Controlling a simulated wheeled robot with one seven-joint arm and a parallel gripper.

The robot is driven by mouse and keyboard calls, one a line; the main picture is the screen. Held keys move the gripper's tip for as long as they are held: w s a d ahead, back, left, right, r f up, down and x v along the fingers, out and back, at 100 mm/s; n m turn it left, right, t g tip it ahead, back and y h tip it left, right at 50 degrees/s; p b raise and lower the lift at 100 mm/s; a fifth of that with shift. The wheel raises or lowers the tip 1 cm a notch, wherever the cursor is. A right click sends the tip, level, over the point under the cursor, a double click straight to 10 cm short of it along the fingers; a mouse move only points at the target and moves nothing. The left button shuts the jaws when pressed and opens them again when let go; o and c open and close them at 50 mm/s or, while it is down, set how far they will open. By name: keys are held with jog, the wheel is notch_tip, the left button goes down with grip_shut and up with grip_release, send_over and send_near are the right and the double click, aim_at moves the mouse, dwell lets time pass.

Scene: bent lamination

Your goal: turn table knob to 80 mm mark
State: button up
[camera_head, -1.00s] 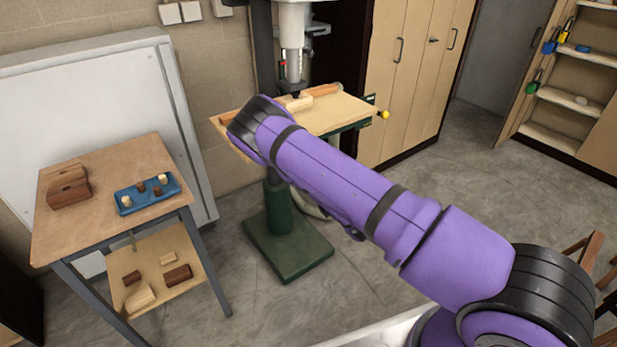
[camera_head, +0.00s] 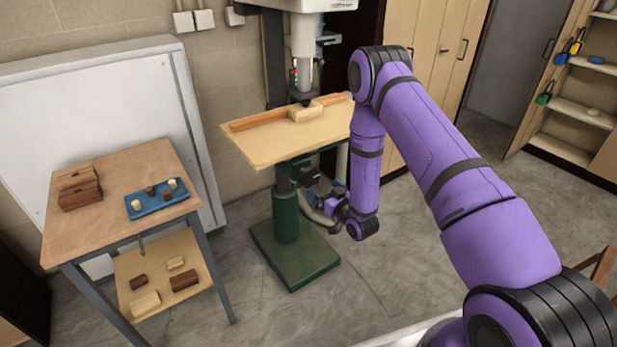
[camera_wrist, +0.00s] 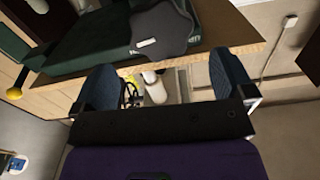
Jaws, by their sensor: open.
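The drill press table has a pale wooden board (camera_head: 283,143) on top and is in the middle of the head view. In the wrist view, a dark grey lobed knob (camera_wrist: 162,28) with a small white mark shows beside dark green metal. A yellow ball end (camera_wrist: 14,94) on a dark rod is at the left of that view. My gripper (camera_wrist: 163,76) is open and empty, its two dark fingers wide apart below the lobed knob in the picture. In the head view my gripper (camera_head: 322,192) is under the board's right side, partly hidden. No 80 mm mark is readable.
The green drill press column (camera_head: 285,213) and base (camera_head: 293,258) stand under the board. A wooden side table (camera_head: 112,220) with a blue tray (camera_head: 157,199) and wood blocks is at left. Cabinets (camera_head: 440,45) stand behind my arm. Open floor lies in front of the base.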

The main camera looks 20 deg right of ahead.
aim_at(312, 179)
jog(key=x, duration=0.9)
jog(key=shift+w, duration=0.1)
jog(key=c, duration=0.6)
jog(key=shift+f+n, duration=0.1)
jog(key=shift+n, duration=1.1)
jog(key=shift+c, duration=0.2)
